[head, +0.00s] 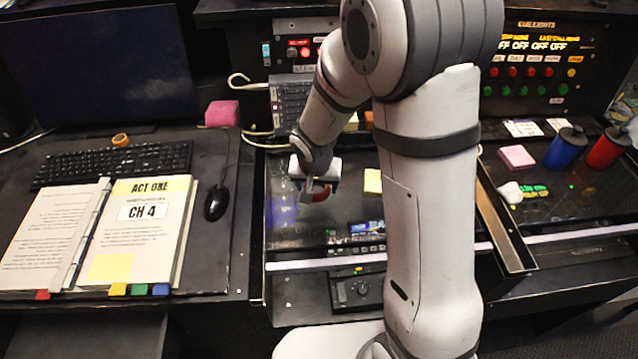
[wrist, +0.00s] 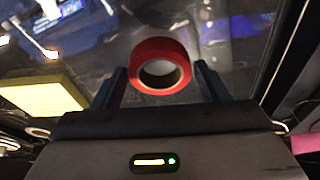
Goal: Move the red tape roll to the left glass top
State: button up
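The red tape roll (head: 321,193) is at my gripper (head: 315,186), over the left glass top (head: 300,238) in the head view. In the wrist view the roll (wrist: 160,66) sits between my two fingers (wrist: 161,78), with its hole turned partly toward the camera. The fingers appear to touch it on both sides, so my gripper looks shut on it. The roll looks a little above the glass, but the exact gap is hard to tell. My arm hides part of the glass's right side.
A yellow note pad (head: 373,182) lies on the glass to the right of my gripper. The right glass top holds a pink pad (head: 517,157), a blue cylinder (head: 565,148) and a red cylinder (head: 607,148). An open binder (head: 150,212) and a mouse (head: 216,203) lie left.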

jog(key=shift+o, duration=1.1)
jog(key=shift+r, duration=0.1)
jog(key=shift+r, duration=0.25)
jog(key=d+v, duration=0.1)
jog(key=v, duration=1)
jog(key=s+d+r+n, duration=0.1)
jog(key=s+d+r, duration=0.3)
jog(key=s, duration=0.4)
jog(key=s+d+r+n, duration=0.1)
jog(key=s+d+r, duration=0.3)
jog(key=s+d, duration=0.2)
jog(key=shift+s+d+y, duration=0.2)
jog(key=shift+s+y, duration=0.1)
jog(key=shift+s, duration=0.95)
jog(key=shift+r, duration=0.1)
